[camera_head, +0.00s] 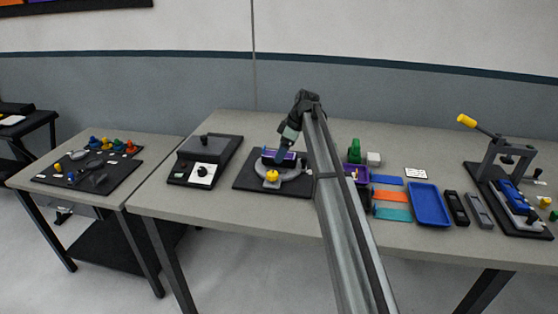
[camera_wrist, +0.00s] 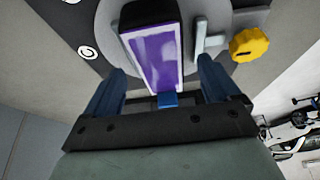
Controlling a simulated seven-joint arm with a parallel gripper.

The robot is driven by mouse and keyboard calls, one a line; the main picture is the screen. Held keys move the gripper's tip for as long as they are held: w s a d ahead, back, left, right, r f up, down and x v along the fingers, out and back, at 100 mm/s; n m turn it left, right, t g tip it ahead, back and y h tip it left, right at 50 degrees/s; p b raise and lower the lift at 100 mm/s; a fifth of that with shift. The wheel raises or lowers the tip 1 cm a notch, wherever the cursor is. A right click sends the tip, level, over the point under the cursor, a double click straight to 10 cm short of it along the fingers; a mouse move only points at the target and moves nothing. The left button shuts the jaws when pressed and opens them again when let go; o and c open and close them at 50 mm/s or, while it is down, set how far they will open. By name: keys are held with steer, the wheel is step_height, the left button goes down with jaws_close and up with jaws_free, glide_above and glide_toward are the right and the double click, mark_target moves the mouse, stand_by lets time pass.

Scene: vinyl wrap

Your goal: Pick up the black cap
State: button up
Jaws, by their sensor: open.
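My gripper (camera_wrist: 161,64) is open, with its two blue fingers on either side of a dark block with a purple top (camera_wrist: 155,55) in the wrist view. A gap shows between the fingers and the block; height relative to it is hard to judge. In the head view the block (camera_head: 280,157) sits on a round grey fixture (camera_head: 297,172), and my gripper (camera_head: 284,154) is over it. A small blue piece (camera_wrist: 167,100) shows at the block's near end. A long black part (camera_head: 457,208) lies at the right of the table; I cannot tell which black part is the cap.
A yellow knob (camera_wrist: 249,44) stands right of the block. A blue tray (camera_head: 428,205), a grey part (camera_head: 479,210) and coloured strips (camera_head: 391,196) lie to the right. A lever press (camera_head: 505,170) stands far right, and a heater-like box (camera_head: 206,160) left.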

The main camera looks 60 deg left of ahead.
steer(key=shift+x, duration=0.9)
steer(key=shift+c, duration=0.3)
steer(key=c, duration=1.1)
steer(key=shift+r, duration=0.15)
steer(key=shift+c, duration=0.2)
